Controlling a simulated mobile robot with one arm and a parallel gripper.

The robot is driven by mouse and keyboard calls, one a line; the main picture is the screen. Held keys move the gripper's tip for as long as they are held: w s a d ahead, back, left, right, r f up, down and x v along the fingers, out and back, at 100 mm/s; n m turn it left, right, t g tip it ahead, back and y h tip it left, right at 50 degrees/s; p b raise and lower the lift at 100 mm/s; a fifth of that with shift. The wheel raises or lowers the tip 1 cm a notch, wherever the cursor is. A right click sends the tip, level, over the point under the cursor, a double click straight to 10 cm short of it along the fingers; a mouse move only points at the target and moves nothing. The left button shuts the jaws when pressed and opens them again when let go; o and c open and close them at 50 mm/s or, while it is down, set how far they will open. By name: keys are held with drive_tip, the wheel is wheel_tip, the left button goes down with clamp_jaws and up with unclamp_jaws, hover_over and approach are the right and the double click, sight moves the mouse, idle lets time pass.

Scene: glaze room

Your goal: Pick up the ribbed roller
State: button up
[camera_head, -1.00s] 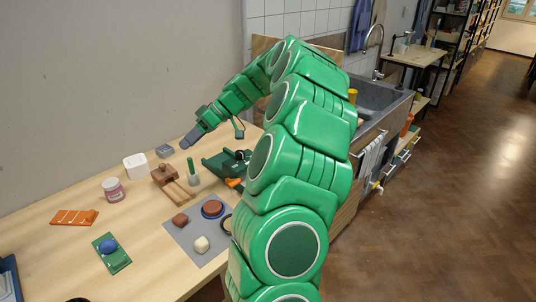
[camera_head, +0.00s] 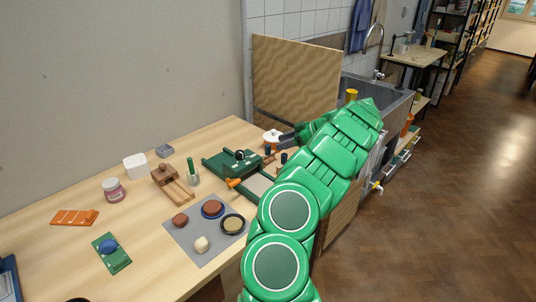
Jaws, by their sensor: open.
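I cannot pick out the ribbed roller for certain. Small wooden pieces with dark tops (camera_head: 268,155) stand right of the green press, and one of them may be it, but they are too small to tell. My gripper (camera_head: 284,139) is a dark grey shape at the end of my green arm, above the back right of the table, close to a white dish (camera_head: 270,134) and these pieces. Its fingers are small and partly merge with the background; I see nothing held. My arm hides the table's right end.
A green press (camera_head: 237,160) with an orange handle stands left of my arm. A grey mat (camera_head: 190,238) carries clay lumps and round discs. A wooden block tool (camera_head: 163,175), a jar (camera_head: 113,190) and a white container (camera_head: 135,166) stand further left. A tall wooden board (camera_head: 295,80) rises behind.

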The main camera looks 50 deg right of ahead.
sight(269, 145)
drive_tip(key=shift+d+x, duration=0.15)
drive_tip(key=shift+x, duration=1.7)
drive_tip(key=shift+d+x, duration=0.15)
drive_tip(key=shift+x, duration=1.7)
drive_tip(key=shift+w, duration=0.2)
clamp_jaws()
drive_tip(key=shift+r, duration=0.1)
